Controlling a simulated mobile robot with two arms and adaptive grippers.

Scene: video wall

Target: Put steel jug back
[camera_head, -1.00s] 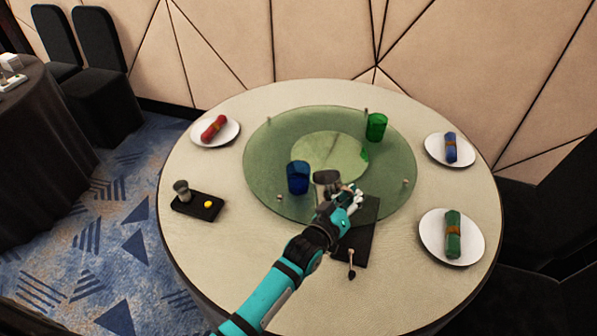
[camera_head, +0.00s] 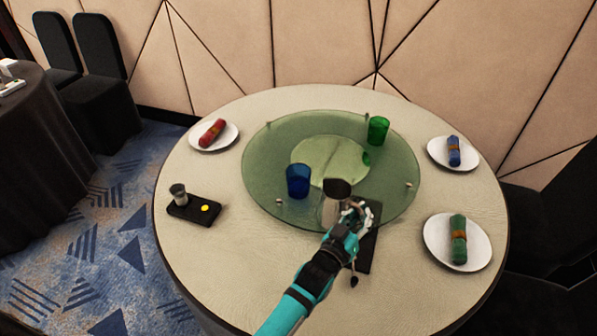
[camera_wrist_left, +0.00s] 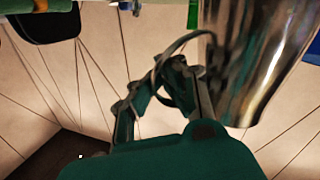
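The steel jug (camera_head: 333,212) is near the front edge of the glass turntable (camera_head: 262,190) in the head view, roughly upright with its dark opening up. My left gripper (camera_head: 358,217) is at its right side, shut on its handle. In the left wrist view the shiny jug body (camera_wrist_left: 262,60) fills the upper right, and the gripper fingers (camera_wrist_left: 163,85) close around the thin curved handle. A dark mat (camera_head: 366,255) lies partly under my gripper and arm. I cannot tell how high the jug's base is. My right gripper is not in view.
A blue glass (camera_head: 298,181) stands close left of the jug; a green glass (camera_head: 378,131) stands farther back. A black tray (camera_head: 190,209) holds a small metal cup (camera_head: 179,194). Plates with rolled napkins sit around the edge. The table's front left (camera_head: 220,255) is clear.

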